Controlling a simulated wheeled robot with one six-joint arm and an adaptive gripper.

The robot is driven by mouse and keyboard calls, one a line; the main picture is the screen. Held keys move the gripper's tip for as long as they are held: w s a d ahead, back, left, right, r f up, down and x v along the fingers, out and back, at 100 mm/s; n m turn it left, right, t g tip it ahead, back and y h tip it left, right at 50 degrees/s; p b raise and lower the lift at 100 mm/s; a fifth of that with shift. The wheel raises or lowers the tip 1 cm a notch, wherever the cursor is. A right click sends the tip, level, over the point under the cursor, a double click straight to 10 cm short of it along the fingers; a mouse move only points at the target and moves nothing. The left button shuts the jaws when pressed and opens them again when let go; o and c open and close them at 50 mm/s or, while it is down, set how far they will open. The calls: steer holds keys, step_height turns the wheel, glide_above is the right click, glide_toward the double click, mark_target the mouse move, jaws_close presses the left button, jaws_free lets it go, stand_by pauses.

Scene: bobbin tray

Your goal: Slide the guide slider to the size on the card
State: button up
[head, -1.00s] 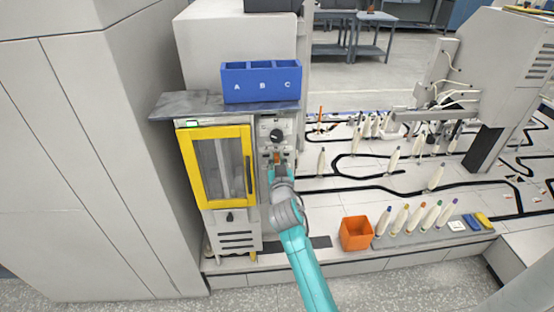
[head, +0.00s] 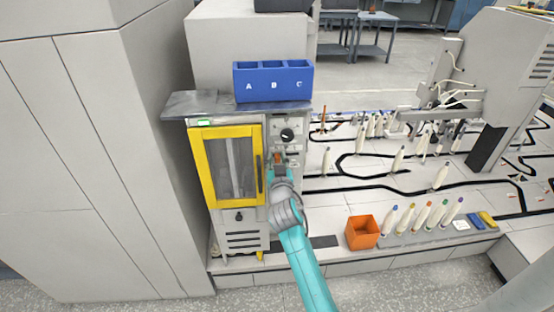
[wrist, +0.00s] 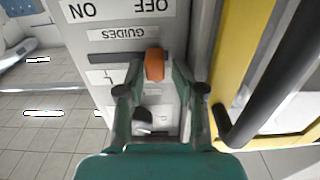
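The guide slider (wrist: 154,64) has an orange knob on the grey machine panel, just below the GUIDES label (wrist: 123,33), which appears upside down in the wrist view. A dark slot (wrist: 115,57) runs to the left of the knob there. A letter L (wrist: 105,76) shows beside the slot; other size marks are hidden. In the head view my gripper (head: 279,165) covers much of the panel. A small white card (head: 461,225) lies on the bench; its writing is too small to read.
A yellow-framed door (head: 228,130) with a dark handle (wrist: 265,85) is close beside my gripper. A round black knob (head: 287,135) sits above it. A blue A-B-C bin (head: 272,88) stands on top. An orange box (head: 362,232) and several bobbins are at right.

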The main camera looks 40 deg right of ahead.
steer(key=shift+s+a, duration=0.1)
steer(key=shift+a, duration=0.05)
steer(key=v, duration=0.7)
steer(key=shift+s+a, duration=0.15)
steer(key=shift+s, duration=0.2)
stand_by(0.6)
steer(key=s+a+f+n+y, duration=0.25)
steer(key=s+a+f, duration=0.35)
steer(key=s+a, duration=0.3)
steer(key=s+a+f+n+y, duration=0.2)
steer(key=s+a+f+y, duration=0.3)
steer(key=s, duration=0.6)
steer(key=s+a+r+n+y, duration=0.1)
steer(key=s+a, duration=0.3)
steer(key=s, duration=0.7)
steer(key=s+a+r+n+y, duration=0.1)
steer(key=s+a+r, duration=0.2)
steer(key=s, duration=0.9)
steer(key=shift+s+a, duration=0.25)
steer(key=shift+a, duration=0.35)
steer(key=shift+d+y, duration=0.15)
steer(key=shift+y, duration=0.1)
